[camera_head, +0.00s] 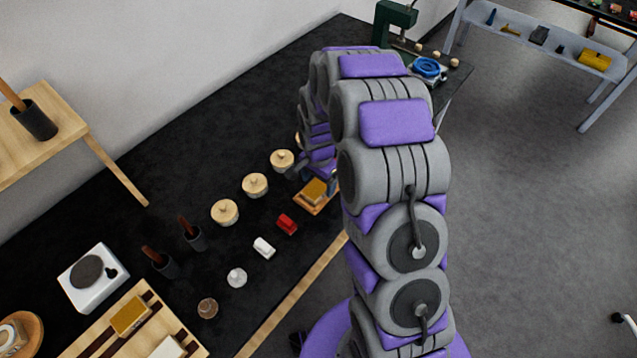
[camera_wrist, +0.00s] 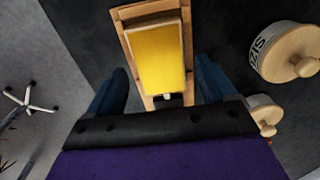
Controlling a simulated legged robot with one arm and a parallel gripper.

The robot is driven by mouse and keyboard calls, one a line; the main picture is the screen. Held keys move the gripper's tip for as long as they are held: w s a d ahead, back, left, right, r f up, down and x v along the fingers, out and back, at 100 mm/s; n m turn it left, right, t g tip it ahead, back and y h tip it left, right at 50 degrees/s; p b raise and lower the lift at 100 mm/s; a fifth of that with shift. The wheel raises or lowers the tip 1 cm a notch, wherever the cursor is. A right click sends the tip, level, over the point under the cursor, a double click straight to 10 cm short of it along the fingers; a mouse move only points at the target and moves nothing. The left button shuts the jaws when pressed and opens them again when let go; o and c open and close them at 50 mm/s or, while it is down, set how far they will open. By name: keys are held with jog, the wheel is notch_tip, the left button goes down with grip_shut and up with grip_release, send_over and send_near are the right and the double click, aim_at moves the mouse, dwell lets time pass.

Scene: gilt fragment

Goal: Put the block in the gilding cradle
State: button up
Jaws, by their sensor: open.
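A block with a yellow-gold top (camera_head: 314,190) sits on a small wooden tray-like holder (camera_head: 309,207) at the bench's front edge. In the wrist view the yellow block (camera_wrist: 158,60) lies lengthwise on the wooden holder (camera_wrist: 150,10), whose rim shows around it. My gripper (camera_wrist: 160,68) is open, its two dark blue fingers on either side of the block with a gap on each side. I cannot tell its height above the block. In the head view my arm partly hides the gripper. No label shows which piece is the gilding cradle; the wooden holder may be it.
Lidded round pots (camera_head: 255,185) line up behind.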

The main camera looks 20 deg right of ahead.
aim_at(318, 186)
notch_tip(318, 186, up, 10)
jog(key=p, duration=0.2)
jog(key=s+r+n+g, duration=0.1)
jog(key=s+r+n, duration=0.2)
jog(key=s+r, duration=0.45)
jog(key=s+r+n, duration=0.3)
jog(key=s+r, duration=0.2)
jog(key=s, duration=0.5)
jog(key=s+r+n, duration=0.1)
jog(key=s+n, duration=0.1)
jog(key=s, duration=0.6)
jog(key=s+r+n, duration=0.2)
jog(key=s, duration=0.7)
jog(key=shift+a+r+n+g, duration=0.25)
jog(key=shift+a+n+g, duration=0.1)
jog(key=shift+n+g, duration=0.05)
jog(key=shift+c, duration=0.2)
